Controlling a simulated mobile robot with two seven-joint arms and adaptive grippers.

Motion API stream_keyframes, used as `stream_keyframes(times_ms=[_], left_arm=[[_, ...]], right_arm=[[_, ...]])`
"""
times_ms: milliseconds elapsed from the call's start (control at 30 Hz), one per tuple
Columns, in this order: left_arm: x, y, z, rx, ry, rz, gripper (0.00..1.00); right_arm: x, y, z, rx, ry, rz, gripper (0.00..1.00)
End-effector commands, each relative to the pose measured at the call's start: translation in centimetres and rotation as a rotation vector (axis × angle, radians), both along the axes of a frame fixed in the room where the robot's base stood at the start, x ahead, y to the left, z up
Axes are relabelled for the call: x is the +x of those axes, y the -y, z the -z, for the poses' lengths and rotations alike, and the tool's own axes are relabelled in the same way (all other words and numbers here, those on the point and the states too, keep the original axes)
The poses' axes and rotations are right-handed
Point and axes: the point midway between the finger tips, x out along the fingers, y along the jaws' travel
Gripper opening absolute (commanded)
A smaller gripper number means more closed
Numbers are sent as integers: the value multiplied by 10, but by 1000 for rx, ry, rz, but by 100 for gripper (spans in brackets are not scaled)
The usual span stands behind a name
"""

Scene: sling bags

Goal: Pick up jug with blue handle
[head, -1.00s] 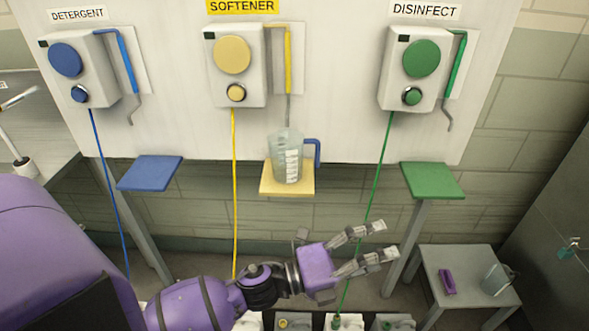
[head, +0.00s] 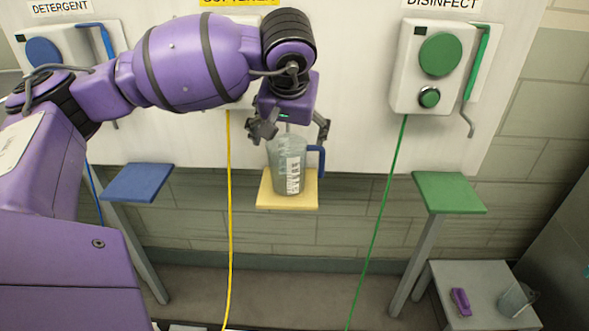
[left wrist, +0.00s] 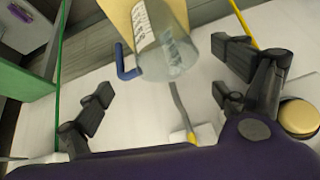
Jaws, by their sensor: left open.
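The clear jug (head: 287,168) with a white label and a blue handle (head: 316,160) stands upright on the yellow shelf (head: 273,201). Its handle points to the right in the head view. In the left wrist view the jug (left wrist: 170,50) shows at top centre, with its handle (left wrist: 124,62) on the left. My left gripper (head: 292,130) is open just above the jug, pointing down with its fingers spread to either side of the rim. It also shows in the left wrist view (left wrist: 160,85), empty. My right gripper is not in view.
A yellow hose (head: 229,240) hangs left of the jug, a green hose (head: 380,230) to the right. Blue (head: 139,182) and green (head: 449,192) shelves flank it. A grey table (head: 479,277) at lower right holds a purple item (head: 460,301) and another clear container (head: 514,299).

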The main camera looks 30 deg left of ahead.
Motion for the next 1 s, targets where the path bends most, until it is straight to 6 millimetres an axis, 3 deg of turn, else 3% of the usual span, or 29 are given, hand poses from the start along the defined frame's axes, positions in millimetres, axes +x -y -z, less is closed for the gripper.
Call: stream_keyframes(times_ms=[100,600,867,1000], left_arm=[[3,-11,5,37,-7,4,90],[30,-24,60,32,-4,4,90],[32,-25,64,32,-3,5,90],[31,-25,64,32,-3,5,75]], right_arm=[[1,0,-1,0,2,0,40],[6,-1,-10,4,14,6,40],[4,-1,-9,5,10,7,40],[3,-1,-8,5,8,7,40]])
